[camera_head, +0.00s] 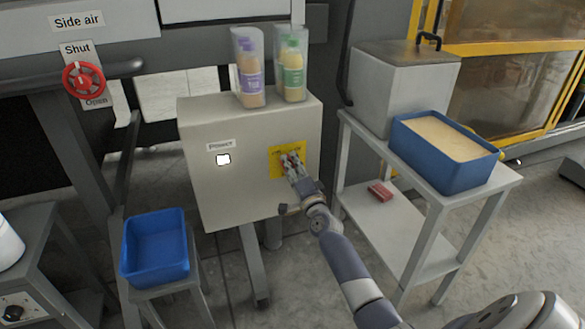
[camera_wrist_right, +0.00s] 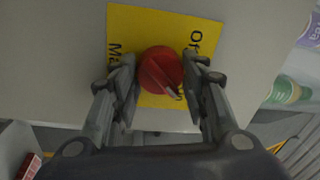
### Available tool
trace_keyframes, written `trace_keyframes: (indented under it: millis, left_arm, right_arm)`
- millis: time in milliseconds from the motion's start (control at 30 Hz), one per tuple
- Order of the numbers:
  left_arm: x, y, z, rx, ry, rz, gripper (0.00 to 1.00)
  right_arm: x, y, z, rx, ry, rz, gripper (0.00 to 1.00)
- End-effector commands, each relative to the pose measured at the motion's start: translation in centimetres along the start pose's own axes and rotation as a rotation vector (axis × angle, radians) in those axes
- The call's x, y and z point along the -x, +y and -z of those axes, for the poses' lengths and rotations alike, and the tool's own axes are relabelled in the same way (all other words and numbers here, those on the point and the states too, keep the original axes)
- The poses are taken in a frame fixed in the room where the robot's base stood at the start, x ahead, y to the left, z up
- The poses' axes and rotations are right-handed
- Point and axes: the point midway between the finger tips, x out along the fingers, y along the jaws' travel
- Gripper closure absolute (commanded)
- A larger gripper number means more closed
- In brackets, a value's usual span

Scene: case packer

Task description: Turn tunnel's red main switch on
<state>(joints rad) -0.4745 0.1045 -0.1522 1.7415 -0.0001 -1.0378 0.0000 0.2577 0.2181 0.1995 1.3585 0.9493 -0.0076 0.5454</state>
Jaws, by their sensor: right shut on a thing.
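The red main switch (camera_wrist_right: 160,70) is a round red knob on a yellow plate (camera_wrist_right: 165,25); a short light pointer mark shows on its lower right side. The plate is on the front of a grey cabinet (camera_head: 235,195) in the head view. My right gripper (camera_head: 291,163) reaches up to the plate, and its fingers are shut on the knob from both sides. In the head view the gripper partly hides the knob. The plate's lettering is partly covered. My left gripper is not in view.
A white square under the "POWER" label (camera_head: 221,146) is on the same cabinet. A blue bin (camera_head: 155,250) is at left; a trolley (camera_head: 385,225) with a filled blue tray (camera_head: 455,178) is at right. A red valve wheel (camera_head: 84,79) is upper left.

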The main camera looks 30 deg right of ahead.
Motion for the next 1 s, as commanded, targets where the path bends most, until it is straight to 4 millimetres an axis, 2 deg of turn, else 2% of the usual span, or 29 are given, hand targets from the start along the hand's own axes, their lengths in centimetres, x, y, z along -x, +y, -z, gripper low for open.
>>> trace_keyframes:
  millis: [633,667,733,767,1000]
  left_arm:
    - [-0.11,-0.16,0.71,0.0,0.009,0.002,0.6]
    - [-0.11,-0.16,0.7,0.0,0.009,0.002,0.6]
    - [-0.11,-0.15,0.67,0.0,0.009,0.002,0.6]
    - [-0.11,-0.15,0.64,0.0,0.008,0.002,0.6]
    - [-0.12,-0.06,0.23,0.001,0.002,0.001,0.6]
  right_arm:
    - [-0.01,0.0,0.08,-0.055,0.006,0.0,0.83]
    - [-0.01,0.0,0.08,-0.055,0.006,0.0,0.57]
    - [-0.01,0.0,0.07,-0.054,0.006,-0.001,0.41]
    - [-0.01,0.0,0.07,-0.054,0.006,-0.001,0.39]
    - [0.0,0.01,0.03,-0.052,0.005,-0.001,0.39]
